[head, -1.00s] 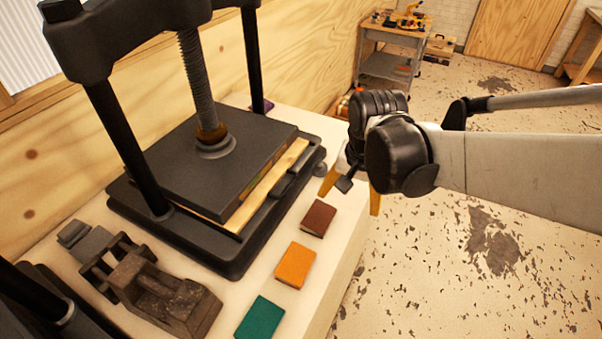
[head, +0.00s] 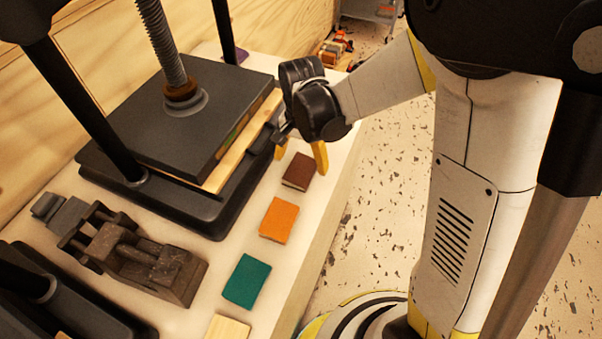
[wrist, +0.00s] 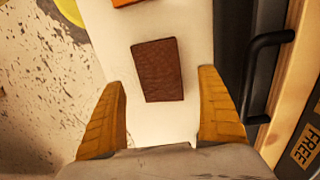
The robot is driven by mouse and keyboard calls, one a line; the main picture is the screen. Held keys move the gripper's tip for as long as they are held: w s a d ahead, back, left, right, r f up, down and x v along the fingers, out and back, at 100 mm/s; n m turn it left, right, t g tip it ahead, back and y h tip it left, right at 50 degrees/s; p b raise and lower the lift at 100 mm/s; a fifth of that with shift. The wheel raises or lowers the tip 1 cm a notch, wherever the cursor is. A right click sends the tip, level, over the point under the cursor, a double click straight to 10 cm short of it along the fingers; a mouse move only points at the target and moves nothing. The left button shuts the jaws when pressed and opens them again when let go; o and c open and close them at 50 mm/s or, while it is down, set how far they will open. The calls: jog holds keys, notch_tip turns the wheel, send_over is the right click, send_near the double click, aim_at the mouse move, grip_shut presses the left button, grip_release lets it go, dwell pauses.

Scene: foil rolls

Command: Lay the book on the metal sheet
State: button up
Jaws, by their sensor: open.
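Several small books lie flat in a row on the pale bench top: a brown one (head: 299,173), an orange one (head: 277,219) and a teal one (head: 246,281). My gripper (head: 301,156) is open and empty, its yellow fingers pointing down near the brown book. In the wrist view the brown book (wrist: 158,70) lies between and beyond the spread fingers, with bare bench around it; no contact shows. I cannot tell which book the task means. No separate metal sheet is clearly visible; the dark press plate (head: 195,135) is the nearest flat dark surface.
The press's black posts (head: 85,110) and screw (head: 160,45) rise beside the books. A wooden board (head: 243,142) lies under its plate. A dark clamp-like tool (head: 135,255) stands front left. A pale wooden piece (head: 228,328) lies past the teal book. The bench's right edge is close.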

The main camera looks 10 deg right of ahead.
aim_at(301, 171)
notch_tip(301, 171, down, 4)
jog(key=shift+s+a+r+b, duration=0.1)
jog(key=shift+b, duration=0.55)
jog(key=shift+r, duration=0.1)
jog(key=c, duration=1.4)
jog(key=shift+r+p, duration=0.35)
jog(key=shift+r, duration=0.2)
jog(key=r, duration=0.1)
jog(key=r+p, duration=0.1)
jog(key=d+r+p, duration=0.1)
jog(key=r, duration=0.1)
jog(key=shift+s, duration=0.25)
jog(key=s+d+r+p, duration=0.1)
jog(key=d+r, duration=0.1)
jog(key=d, duration=0.1)
jog(key=s+d+r+p, duration=0.1)
jog(key=s+d+r, duration=0.1)
jog(key=d, duration=0.1)
jog(key=s+d+r+p, duration=0.1)
jog(key=d+r, duration=0.1)
jog(key=d, duration=0.1)
jog(key=shift+s+d, duration=0.25)
jog(key=shift+s, duration=0.15)
